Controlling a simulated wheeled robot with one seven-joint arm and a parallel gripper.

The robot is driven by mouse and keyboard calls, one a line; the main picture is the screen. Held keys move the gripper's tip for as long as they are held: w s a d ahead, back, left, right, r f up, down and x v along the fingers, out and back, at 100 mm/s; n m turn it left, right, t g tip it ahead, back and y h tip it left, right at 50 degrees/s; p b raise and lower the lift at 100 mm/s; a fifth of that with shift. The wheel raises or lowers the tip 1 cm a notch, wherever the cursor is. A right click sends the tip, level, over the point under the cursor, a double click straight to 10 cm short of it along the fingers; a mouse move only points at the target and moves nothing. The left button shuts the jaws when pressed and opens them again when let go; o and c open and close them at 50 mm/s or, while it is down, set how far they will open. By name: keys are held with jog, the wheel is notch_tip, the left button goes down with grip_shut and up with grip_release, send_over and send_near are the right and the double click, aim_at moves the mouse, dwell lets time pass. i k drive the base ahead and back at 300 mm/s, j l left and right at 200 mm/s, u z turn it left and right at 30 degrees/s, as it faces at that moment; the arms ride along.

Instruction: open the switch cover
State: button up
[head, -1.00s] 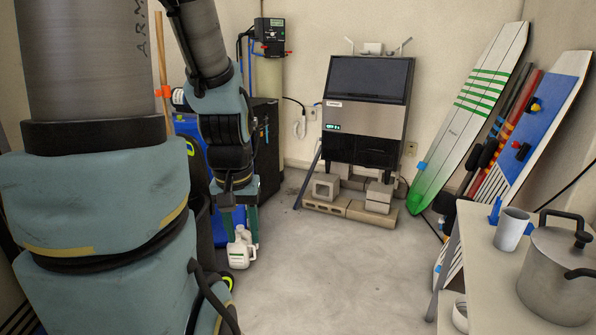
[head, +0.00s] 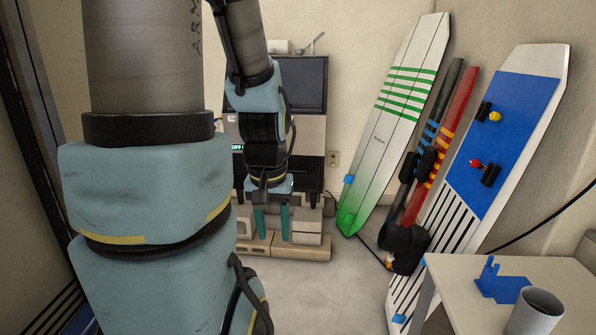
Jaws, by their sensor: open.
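The ice maker (head: 302,84) stands against the back wall, with a dark upper panel and a steel middle band. A small lit green display (head: 238,148) shows at the left of the band. I cannot make out a switch cover; my arm hides part of the machine's front. My gripper (head: 272,224) points down in front of the machine's lower part. Its two teal fingers are apart, with nothing seen between them.
Concrete blocks (head: 308,222) support the ice maker. A wall outlet (head: 333,159) is to its right. Surfboards (head: 402,110) lean on the right wall. The floor between is clear.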

aim_at(240, 166)
jog(key=i+z, duration=0.2)
jog(key=i, duration=0.75)
jog(key=i+j+z, duration=0.1)
jog(key=i+z, duration=0.15)
jog(key=i, duration=0.65)
jog(key=i+u, duration=0.1)
jog(key=u, duration=0.3)
jog(key=i+u, duration=0.1)
jog(key=u, duration=0.35)
jog(key=l+u, duration=0.1)
jog(key=u, duration=0.3)
jog(key=i+l+u, duration=0.1)
jog(key=u, duration=1)
